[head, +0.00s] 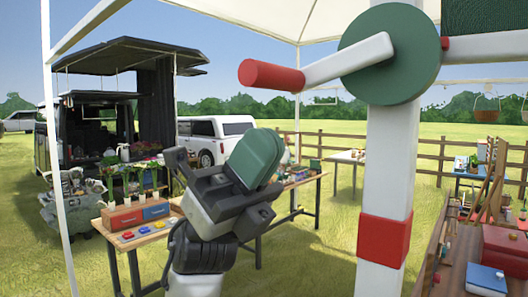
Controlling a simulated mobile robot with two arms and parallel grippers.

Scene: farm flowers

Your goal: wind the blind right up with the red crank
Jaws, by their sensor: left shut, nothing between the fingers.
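The crank has a red grip (270,75) at the end of a white arm (345,60), which points left from a dark green disc (405,50). The disc is mounted on a white post (389,150). Part of the dark green blind (488,16) shows at the top right, above a pale bar; the rest of it is out of frame. My left gripper (262,148) has green finger pads, is shut and empty, and shows below the red grip, apart from it. My right gripper is not in view.
A red band (384,239) wraps the post lower down. A table (153,232) with flowers and drawers stands to the left. A worktop with a red box (503,250) and a blue box (486,279) is at the lower right. Open grass lies beyond.

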